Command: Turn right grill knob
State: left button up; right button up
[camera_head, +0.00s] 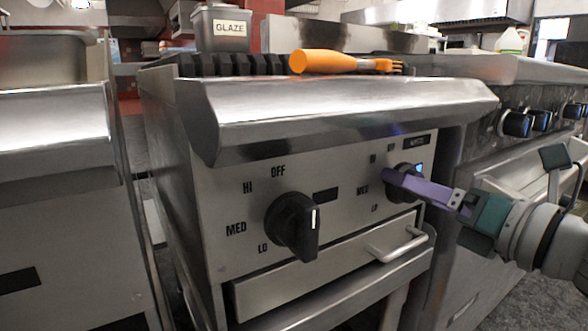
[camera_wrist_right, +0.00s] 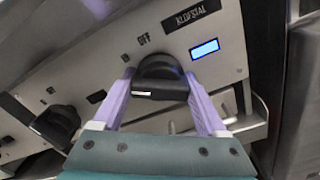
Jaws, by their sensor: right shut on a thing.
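The grill (camera_head: 215,195) has a sloped front panel with two black knobs. The left knob (camera_head: 294,226) stands free, with its white mark near vertical. My left gripper is in neither view.
An orange-handled brush (camera_head: 330,62) and a GLAZE container (camera_head: 222,30) are on top of the grill. A drawer handle (camera_head: 400,246) sticks out below the right knob. Another range with black knobs (camera_head: 517,124) stands at the right.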

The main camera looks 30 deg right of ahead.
jog(key=m+p, duration=0.3)
jog(key=m, duration=0.3)
jog(key=shift+r, duration=0.15)
jog(key=m+p, duration=0.2)
jog(key=m, duration=0.3)
jog(key=shift+m+p, duration=0.3)
jog(key=shift+p, duration=0.1)
jog(key=o, duration=1.3)
jog(key=s+p, duration=0.2)
jog(key=s, duration=0.8)
jog(key=shift+d, duration=0.4)
jog(key=shift+w, duration=0.1)
